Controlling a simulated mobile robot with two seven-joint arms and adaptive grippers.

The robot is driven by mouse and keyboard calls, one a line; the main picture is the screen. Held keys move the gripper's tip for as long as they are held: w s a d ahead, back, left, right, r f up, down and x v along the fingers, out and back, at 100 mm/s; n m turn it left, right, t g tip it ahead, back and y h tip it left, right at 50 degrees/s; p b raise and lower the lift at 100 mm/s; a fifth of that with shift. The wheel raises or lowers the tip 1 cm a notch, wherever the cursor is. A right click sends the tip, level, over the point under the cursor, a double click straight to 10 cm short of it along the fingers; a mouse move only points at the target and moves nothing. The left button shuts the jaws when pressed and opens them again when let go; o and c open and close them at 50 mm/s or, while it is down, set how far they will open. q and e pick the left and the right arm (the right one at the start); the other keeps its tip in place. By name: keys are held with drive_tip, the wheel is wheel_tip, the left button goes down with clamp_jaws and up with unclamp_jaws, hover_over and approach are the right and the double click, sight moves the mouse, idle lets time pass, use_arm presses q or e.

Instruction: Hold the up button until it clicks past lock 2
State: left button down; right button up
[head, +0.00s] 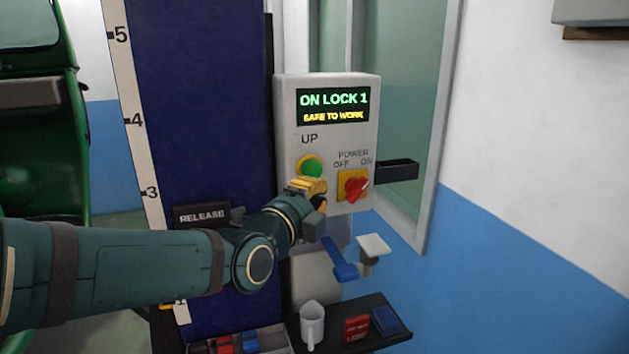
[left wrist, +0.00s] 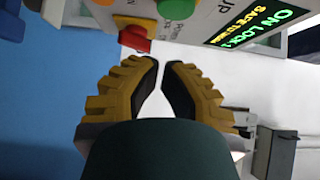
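The grey control box (head: 285,120) has a round green UP button (head: 312,164) in a yellow ring. The button also shows at the top of the left wrist view (left wrist: 176,8). The display (head: 333,106) reads "ON LOCK 1" and "SAFE TO WORK". My left gripper (head: 314,187) is in front of the box, just below the button in the head view. In the left wrist view its yellow fingers (left wrist: 160,64) nearly meet at the tips, with nothing between them. I see no contact with the button. My right gripper is out of view.
A red power knob (head: 353,187) on a yellow plate is right of the button. A RELEASE plate (head: 202,215) is on the blue column (head: 200,100). Below are a blue lever (head: 340,262) and a shelf (head: 370,337) with a white mug (head: 312,325). A green vehicle (head: 35,150) stands left.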

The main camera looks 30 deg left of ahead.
sight(312, 170)
use_arm(q)
drive_tip(key=w+a, duration=0.2)
drive_tip(key=w, duration=0.1)
drive_tip(key=w+a, duration=0.1)
drive_tip(key=shift+w, duration=0.4)
drive_tip(key=shift+a, duration=0.1)
